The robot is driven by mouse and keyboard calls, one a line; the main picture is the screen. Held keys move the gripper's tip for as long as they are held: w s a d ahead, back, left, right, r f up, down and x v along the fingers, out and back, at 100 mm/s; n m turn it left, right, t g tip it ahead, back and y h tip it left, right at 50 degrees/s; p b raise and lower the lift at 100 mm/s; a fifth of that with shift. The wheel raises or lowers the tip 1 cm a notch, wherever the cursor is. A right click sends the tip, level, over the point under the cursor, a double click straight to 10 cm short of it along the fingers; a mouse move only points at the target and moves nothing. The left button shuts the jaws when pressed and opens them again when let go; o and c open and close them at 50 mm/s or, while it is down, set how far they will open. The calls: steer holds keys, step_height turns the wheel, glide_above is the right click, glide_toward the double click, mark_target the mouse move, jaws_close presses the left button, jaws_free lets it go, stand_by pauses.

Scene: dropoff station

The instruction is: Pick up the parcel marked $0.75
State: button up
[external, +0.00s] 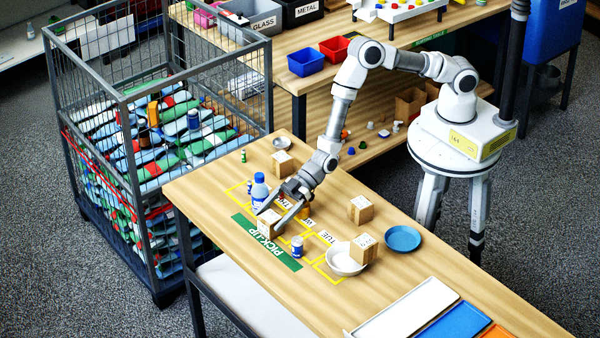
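Several small brown cardboard parcels with pale printed tops are on the wooden table. One parcel (268,227) is at the fingertips of my gripper (267,219), near the green PICKUP strip. The fingers are spread apart over this parcel; I cannot tell whether they touch it. Other parcels are a back-left parcel (283,168), a middle parcel (361,213) and a front-right parcel (362,254), which is in or against a white bowl (341,262). The price marks are too small to read, so I cannot tell which parcel says $0.75.
A blue-and-white bottle (260,190) stands close behind the gripper, and a blue can (297,247) is to its right. A blue plate (402,238) and a small bowl (282,143) are also on the table (420,285). White, blue and orange trays lie at front right. A wire cage is left.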

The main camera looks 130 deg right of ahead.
jaws_close()
stand_by(0.3)
